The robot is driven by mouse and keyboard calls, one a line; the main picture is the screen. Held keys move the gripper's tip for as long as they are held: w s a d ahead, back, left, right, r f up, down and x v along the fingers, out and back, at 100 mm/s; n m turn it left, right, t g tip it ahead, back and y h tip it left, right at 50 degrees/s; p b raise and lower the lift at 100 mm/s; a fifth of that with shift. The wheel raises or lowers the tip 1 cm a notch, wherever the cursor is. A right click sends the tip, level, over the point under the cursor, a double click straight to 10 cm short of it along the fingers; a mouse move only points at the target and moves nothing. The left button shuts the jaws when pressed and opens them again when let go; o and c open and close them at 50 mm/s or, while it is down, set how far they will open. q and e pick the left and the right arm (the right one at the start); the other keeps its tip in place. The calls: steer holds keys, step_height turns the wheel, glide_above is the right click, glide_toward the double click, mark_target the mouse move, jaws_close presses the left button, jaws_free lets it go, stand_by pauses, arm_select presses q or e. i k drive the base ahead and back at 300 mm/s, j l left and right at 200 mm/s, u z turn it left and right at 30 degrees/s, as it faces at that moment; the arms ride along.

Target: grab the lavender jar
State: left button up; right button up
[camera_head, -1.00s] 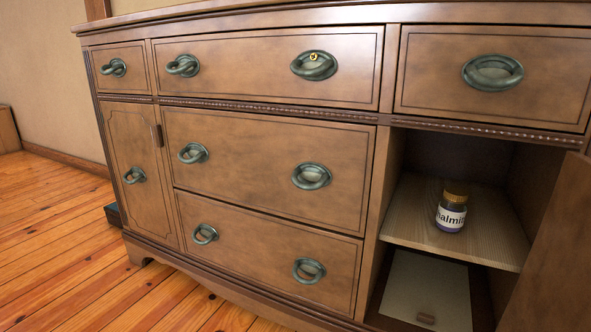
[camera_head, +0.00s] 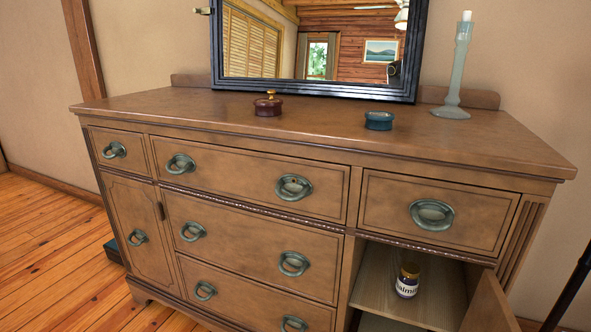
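A small dark purple jar (camera_head: 407,283) with a gold lid and a white label stands upright on the shelf (camera_head: 377,291) inside the dresser's open right compartment. The label's dark letters are only partly readable. It is the only lavender-like jar I can see. Neither of my grippers shows in the head view.
The compartment's door (camera_head: 490,306) stands open on the right side of the opening. The wooden dresser (camera_head: 200,112) bears a dark red lidded pot (camera_head: 268,107), a teal round box (camera_head: 379,122), a candlestick (camera_head: 456,75) and a mirror (camera_head: 310,88). Wooden floor (camera_head: 45,235) is clear at left.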

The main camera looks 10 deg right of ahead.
mark_target(408, 279)
steer(key=k+l, duration=0.1)
steer(key=l, duration=0.4)
steer(key=k+l, duration=0.1)
steer(key=l, duration=0.95)
steer(key=k+l, duration=0.15)
steer(key=l, duration=0.35)
steer(key=j+z, duration=0.15)
steer(key=j, duration=0.5)
steer(key=j+z, duration=0.2)
steer(key=j, duration=0.4)
steer(key=k+j+z, duration=0.15)
steer(key=j, duration=0.45)
